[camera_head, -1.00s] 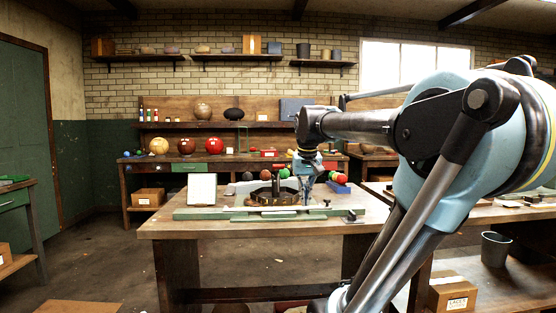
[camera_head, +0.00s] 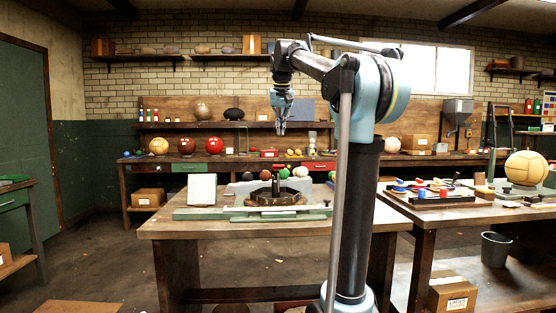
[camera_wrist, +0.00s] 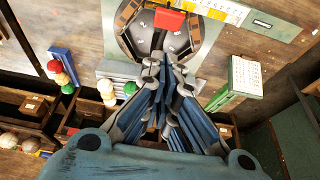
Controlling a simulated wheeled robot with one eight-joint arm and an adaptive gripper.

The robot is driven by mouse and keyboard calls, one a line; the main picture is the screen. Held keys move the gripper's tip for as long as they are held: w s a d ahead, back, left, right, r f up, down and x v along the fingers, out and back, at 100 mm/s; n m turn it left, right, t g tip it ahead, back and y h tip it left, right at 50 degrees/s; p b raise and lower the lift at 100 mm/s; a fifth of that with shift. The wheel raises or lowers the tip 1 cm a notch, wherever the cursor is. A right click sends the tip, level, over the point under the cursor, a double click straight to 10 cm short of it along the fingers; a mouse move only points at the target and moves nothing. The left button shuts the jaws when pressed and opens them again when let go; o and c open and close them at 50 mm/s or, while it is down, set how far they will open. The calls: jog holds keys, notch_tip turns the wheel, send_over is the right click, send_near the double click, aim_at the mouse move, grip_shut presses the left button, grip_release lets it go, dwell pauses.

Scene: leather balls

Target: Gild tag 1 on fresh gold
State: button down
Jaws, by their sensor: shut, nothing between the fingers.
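My gripper (camera_head: 281,132) is raised well above the middle bench (camera_head: 165,229), with its fingers pointing down, shut and empty. In the wrist view my gripper's fingertips (camera_wrist: 167,62) come together just short of a dark many-sided ring fixture (camera_wrist: 129,18). In the head view the fixture (camera_head: 258,197) lies on a green base (camera_head: 195,213) on the bench. I cannot make out which piece is tag 1, nor any gold.
A white gridded card in a green frame (camera_wrist: 245,76) stands left of the fixture in the head view (camera_head: 202,189). Coloured balls on a blue stand (camera_wrist: 62,66) and a grey stand lie behind. The right bench (camera_head: 425,214) holds coloured pieces and a large tan ball (camera_head: 526,168).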

jog(key=shift+w+a+r, duration=0.3)
jog(key=shift+w+r, duration=0.25)
jog(key=shift+w, duration=0.05)
send_over(277, 172)
notch_tip(277, 172, down, 9)
jog(key=shift+s+d+f, duration=0.15)
jog(key=f, duration=0.1)
jog(key=s+f, duration=0.1)
jog(key=f, duration=0.1)
jog(key=shift+s, duration=0.1)
jog(key=shift+s+f, duration=0.25)
jog(key=shift+f, duration=0.15)
